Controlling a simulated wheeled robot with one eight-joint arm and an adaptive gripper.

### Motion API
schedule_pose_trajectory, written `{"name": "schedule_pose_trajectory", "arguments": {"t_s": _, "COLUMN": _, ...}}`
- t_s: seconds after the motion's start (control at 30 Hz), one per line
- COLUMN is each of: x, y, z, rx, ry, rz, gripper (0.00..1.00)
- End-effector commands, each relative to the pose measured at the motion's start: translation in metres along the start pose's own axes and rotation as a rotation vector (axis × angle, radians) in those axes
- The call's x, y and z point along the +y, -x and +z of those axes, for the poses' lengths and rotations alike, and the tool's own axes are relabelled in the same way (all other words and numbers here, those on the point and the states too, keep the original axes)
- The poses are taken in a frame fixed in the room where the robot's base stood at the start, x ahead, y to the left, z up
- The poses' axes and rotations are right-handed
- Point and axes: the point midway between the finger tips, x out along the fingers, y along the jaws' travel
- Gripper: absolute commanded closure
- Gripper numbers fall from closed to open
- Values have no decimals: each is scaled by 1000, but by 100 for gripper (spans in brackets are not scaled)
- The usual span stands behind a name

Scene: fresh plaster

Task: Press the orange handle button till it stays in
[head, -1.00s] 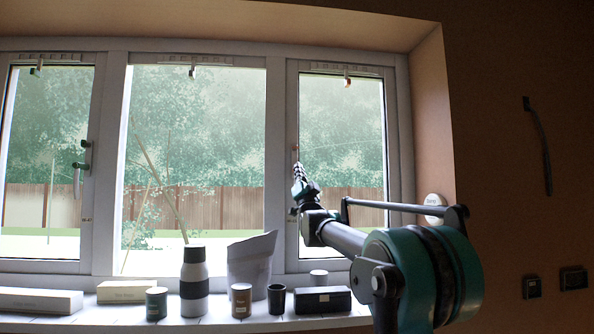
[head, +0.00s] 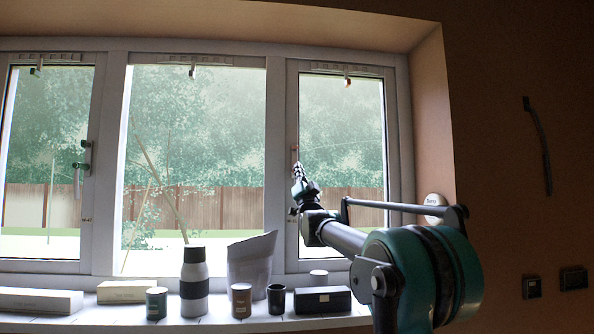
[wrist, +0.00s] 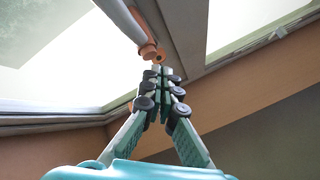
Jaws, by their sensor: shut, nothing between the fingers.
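In the wrist view, a window handle with a grey bar (wrist: 122,18) and an orange end (wrist: 149,51) sits on the window frame. A small orange piece (wrist: 158,61) shows just above my fingertips; I take it to be the button. My gripper (wrist: 161,70) is shut and empty, its tips at or very near that piece. I cannot tell whether they touch, or how far in the button is. In the head view, my gripper (head: 298,168) is at the left upright of the right window, and hides most of the handle.
Below, the sill (head: 215,322) holds a bottle (head: 194,270), a grey bag-like pot (head: 251,265), a black case (head: 322,300) and several small cups and boxes. The left window has its own handle (head: 79,168). A round white device (head: 435,205) is on the right reveal.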

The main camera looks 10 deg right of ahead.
Motion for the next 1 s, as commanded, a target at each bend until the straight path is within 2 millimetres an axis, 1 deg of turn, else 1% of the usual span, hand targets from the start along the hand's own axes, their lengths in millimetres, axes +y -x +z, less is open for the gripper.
{"name": "schedule_pose_trajectory", "arguments": {"t_s": 0.27, "x": 4, "y": -6, "z": 4, "rx": 0, "ry": 0, "rz": 0, "gripper": 100}}
{"name": "schedule_pose_trajectory", "arguments": {"t_s": 1.0, "x": 6, "y": -8, "z": 6, "rx": 0, "ry": 0, "rz": 0, "gripper": 100}}
